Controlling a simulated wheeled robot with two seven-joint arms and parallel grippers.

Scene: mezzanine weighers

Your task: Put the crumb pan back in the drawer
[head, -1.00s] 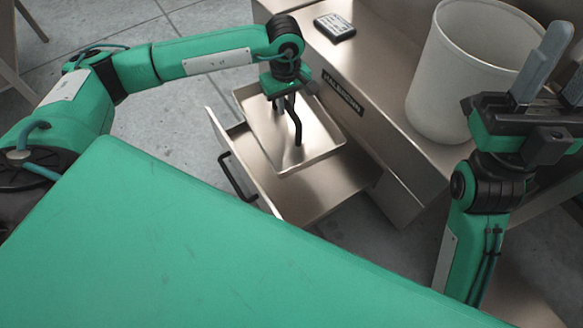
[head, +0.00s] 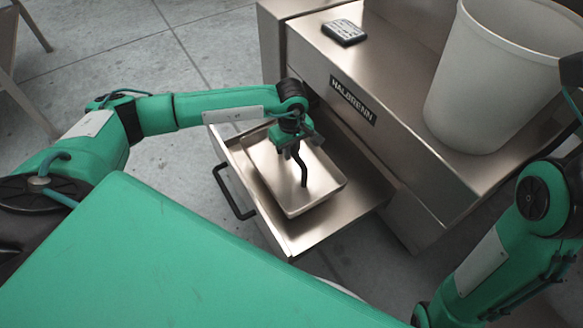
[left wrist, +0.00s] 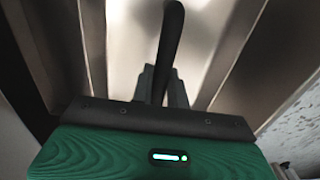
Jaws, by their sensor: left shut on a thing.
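The crumb pan (head: 268,180) is a shallow, pale metal tray with a black upright handle (head: 304,172). It is level, within the outline of the pulled-out drawer (head: 345,214), towards the drawer's far left part. I cannot tell whether it touches the drawer floor. My left gripper (head: 298,152) is above the pan, shut on its handle. In the left wrist view the black handle (left wrist: 170,45) runs between the fingers, with the blurred pan behind. Of my right gripper, only a dark part (head: 572,72) shows at the right edge.
The drawer has a black front handle (head: 232,192) and opens from a steel cabinet (head: 420,160) labelled HALBRENN. A white bin (head: 490,85) and a small dark keypad-like device (head: 344,32) stand on top. Tiled floor lies around.

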